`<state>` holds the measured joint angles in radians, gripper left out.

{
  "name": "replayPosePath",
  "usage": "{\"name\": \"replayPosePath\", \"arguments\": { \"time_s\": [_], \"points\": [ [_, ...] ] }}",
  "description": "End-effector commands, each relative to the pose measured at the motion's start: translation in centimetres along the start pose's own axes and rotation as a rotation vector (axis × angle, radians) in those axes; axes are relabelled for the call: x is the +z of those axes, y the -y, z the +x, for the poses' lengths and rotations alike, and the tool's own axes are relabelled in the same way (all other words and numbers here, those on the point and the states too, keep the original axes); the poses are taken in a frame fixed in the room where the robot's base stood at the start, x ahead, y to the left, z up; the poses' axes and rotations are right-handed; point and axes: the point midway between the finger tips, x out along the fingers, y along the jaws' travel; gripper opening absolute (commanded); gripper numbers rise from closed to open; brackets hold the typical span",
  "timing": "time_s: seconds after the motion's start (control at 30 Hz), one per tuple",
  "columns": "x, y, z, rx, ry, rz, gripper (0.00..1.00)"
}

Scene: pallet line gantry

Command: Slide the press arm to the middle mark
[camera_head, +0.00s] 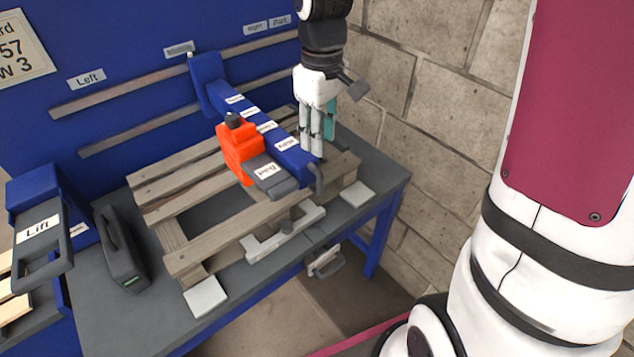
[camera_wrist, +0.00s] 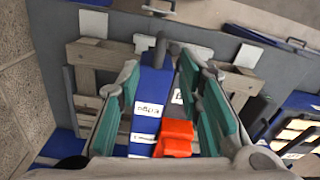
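The press arm (camera_head: 265,125) is a blue beam with white labels, reaching from the rails on the blue wall out over a wooden pallet. Its wall end (camera_head: 207,85) sits just right of a small label (camera_head: 180,48) whose text I cannot read, between the Left label (camera_head: 87,78) and the Right label (camera_head: 255,27). An orange press head (camera_head: 238,150) is on the beam's left side. My gripper (camera_head: 314,140) is open at the beam's near part. In the wrist view the gripper (camera_wrist: 160,62) has its teal-padded fingers apart, with the blue beam (camera_wrist: 150,100) between them; contact is unclear.
The slatted pallet (camera_head: 190,180) lies on a grey table (camera_head: 110,310). A Park label (camera_head: 280,20) is beside Right. A blue Lift unit (camera_head: 40,230) and a dark handled box (camera_head: 120,250) stand at left. A block wall (camera_head: 440,80) is close on the right.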

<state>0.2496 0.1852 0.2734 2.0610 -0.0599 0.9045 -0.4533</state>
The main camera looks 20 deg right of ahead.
Motion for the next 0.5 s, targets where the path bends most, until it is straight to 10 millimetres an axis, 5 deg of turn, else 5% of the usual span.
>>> {"name": "replayPosePath", "arguments": {
  "time_s": [0.5],
  "points": [
    [0.2,0.2,9.7,-0.004,0.005,-0.001,0.33]
  ]
}}
